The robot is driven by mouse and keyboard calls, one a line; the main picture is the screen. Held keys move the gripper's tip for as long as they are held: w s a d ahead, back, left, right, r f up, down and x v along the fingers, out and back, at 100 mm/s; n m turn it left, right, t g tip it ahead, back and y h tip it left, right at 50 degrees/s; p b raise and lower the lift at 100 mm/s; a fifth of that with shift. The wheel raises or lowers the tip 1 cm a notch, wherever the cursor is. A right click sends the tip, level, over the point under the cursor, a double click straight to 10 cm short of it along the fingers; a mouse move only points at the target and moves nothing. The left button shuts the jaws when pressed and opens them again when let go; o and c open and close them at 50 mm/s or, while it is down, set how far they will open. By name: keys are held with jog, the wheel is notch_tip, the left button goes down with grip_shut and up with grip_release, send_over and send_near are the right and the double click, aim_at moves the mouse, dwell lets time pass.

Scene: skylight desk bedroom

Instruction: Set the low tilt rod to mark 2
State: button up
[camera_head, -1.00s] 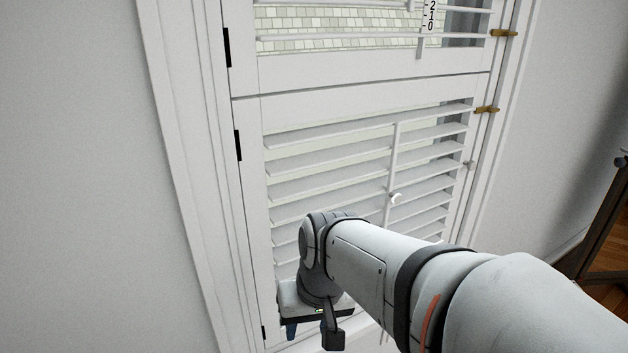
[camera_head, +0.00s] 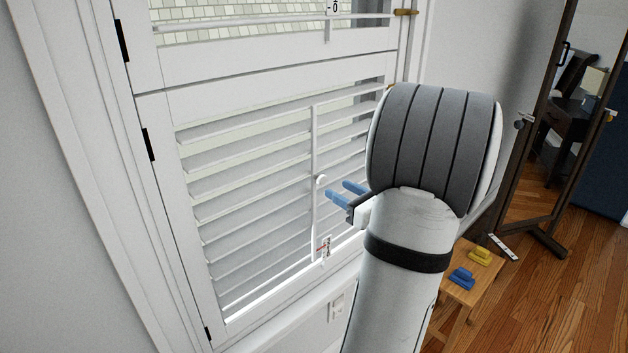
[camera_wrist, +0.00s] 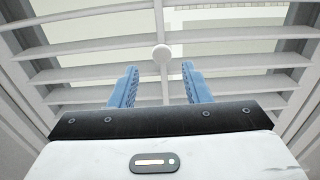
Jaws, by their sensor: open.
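The low tilt rod (camera_head: 314,200) is a thin white upright bar on the front of the lower louvered shutter (camera_head: 240,165). A round white knob (camera_head: 321,179) sits on it near mid-height. A small scale with a red pointer (camera_head: 324,245) shows near the rod's lower end; its marks are too small to read. My gripper (camera_head: 338,192) has blue fingers, is open and empty, and is just right of the knob in the head view. In the wrist view the knob (camera_wrist: 162,53) is ahead of and between the open fingers (camera_wrist: 158,88), apart from them.
The upper shutter has its own rod and numbered scale (camera_head: 334,8). Brass latches (camera_head: 405,12) are on the frame's right side. A wooden stool (camera_head: 470,285) with blue and yellow items stands at lower right, near a dark-framed mirror (camera_head: 545,130).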

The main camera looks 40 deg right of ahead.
aim_at(324, 180)
jog(key=w, duration=0.3)
jog(key=w+p, duration=0.1)
jog(key=w, duration=0.3)
jog(key=shift+w+a, duration=0.2)
jog(key=shift+w, duration=0.05)
jog(key=shift+c, duration=0.2)
grip_shut()
